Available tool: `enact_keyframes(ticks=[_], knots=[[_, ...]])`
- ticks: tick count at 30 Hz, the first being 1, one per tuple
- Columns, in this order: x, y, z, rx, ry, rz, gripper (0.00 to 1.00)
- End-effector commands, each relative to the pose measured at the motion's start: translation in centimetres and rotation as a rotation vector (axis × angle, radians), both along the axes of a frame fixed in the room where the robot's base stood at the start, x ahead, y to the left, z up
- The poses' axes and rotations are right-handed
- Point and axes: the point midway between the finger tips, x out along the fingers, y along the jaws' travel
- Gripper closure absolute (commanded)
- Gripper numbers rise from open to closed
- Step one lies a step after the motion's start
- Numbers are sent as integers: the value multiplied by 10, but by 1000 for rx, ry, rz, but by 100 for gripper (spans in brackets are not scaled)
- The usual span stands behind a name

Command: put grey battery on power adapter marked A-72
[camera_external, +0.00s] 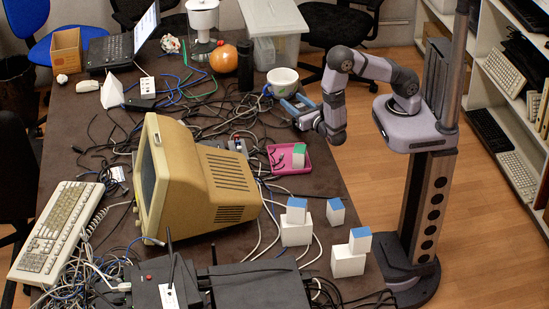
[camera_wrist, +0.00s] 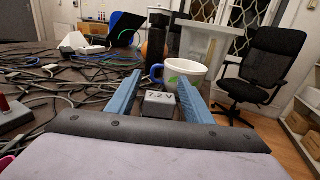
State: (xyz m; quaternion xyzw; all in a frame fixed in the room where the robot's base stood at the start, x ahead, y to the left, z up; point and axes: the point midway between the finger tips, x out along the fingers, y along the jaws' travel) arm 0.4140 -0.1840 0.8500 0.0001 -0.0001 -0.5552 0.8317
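My gripper (camera_external: 291,106) is low over the far right part of the table, beside the white mug. In the wrist view, a grey block marked "7.2 V" (camera_wrist: 159,104), seemingly the grey battery, sits between the two blue fingers of my gripper (camera_wrist: 160,80). Narrow gaps show on both sides of it, so the fingers look open around it. In the external view the block is hidden by the gripper. No A-72 marking is readable. A grey box with a red part (camera_wrist: 12,114) is at the left in the wrist view; I cannot tell whether it is an adapter.
The white mug (camera_external: 284,80) stands just beyond the fingers, also in the wrist view (camera_wrist: 182,74). Cables tangle across the table. A beige monitor (camera_external: 197,181) fills the middle. Blue-topped white cubes (camera_external: 296,211) stand near the right edge.

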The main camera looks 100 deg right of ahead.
Motion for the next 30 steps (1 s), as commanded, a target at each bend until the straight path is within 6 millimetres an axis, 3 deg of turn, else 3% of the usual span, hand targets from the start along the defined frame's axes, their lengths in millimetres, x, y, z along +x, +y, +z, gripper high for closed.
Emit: enact_keyframes(ticks=[6, 11, 30], knots=[[0, 0, 4, 0, 0, 0, 53], [-3, 12, 2, 0, 1, 4, 53], [-38, 95, 2, -1, -1, 4, 53]])
